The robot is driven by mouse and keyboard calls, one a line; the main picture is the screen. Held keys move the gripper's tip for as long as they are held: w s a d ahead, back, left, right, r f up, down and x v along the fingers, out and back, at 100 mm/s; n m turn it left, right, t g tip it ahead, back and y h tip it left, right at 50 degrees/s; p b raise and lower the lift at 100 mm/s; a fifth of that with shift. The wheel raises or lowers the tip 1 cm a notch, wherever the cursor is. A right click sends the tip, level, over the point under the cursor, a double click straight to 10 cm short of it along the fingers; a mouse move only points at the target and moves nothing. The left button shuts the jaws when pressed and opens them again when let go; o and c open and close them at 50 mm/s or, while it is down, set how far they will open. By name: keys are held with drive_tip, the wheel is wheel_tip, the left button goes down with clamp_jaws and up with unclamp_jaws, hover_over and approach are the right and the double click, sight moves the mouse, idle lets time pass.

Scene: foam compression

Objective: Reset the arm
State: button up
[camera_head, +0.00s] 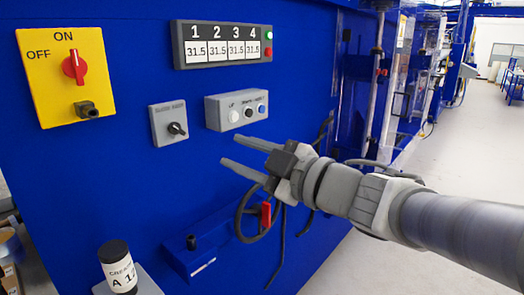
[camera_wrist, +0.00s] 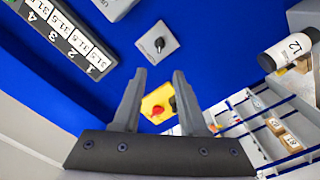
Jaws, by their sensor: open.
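My gripper (camera_head: 240,155) is open and empty, held in front of the blue machine panel (camera_head: 140,165). In the head view my arm reaches in from the right, and the fingers point left, below the grey button box (camera_head: 236,110). In the wrist view the two fingers of my gripper (camera_wrist: 160,82) stand apart with nothing between them. The yellow switch plate (camera_head: 52,75) with a red knob (camera_head: 74,67) shows beyond the fingertips in the wrist view (camera_wrist: 152,101). I see no contact between the fingers and the panel.
A grey knob box (camera_head: 167,122) sits left of the fingers, and a display (camera_head: 221,44) reads 31.5 in each field. A black-capped white container (camera_head: 121,270) stands at the lower left. Dark cables (camera_head: 240,222) hang below my gripper. Open floor (camera_head: 465,155) lies to the right.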

drive_tip(key=shift+w, duration=0.1)
drive_tip(key=w+d+r+m+t+h+p, duration=0.1)
drive_tip(key=d+m+t+h+p, duration=0.15)
drive_tip(key=d+m+h, duration=0.45)
drive_tip(key=d+r+m+t+h+p, duration=0.1)
drive_tip(key=d+m+h+p, duration=0.2)
drive_tip(key=d+m+h, duration=0.45)
drive_tip(key=s+d+f+m+g+p, duration=0.1)
drive_tip(key=s+f+g, duration=0.3)
drive_tip(key=s, duration=0.4)
drive_tip(key=s+d+f+m+g+p, duration=0.2)
drive_tip(key=s+f+m+g+p, duration=0.1)
drive_tip(key=s, duration=0.5)
drive_tip(key=shift+s+d+f+g+y+p, duration=0.35)
drive_tip(key=shift+f+g, duration=0.4)
drive_tip(key=shift+g, duration=0.5)
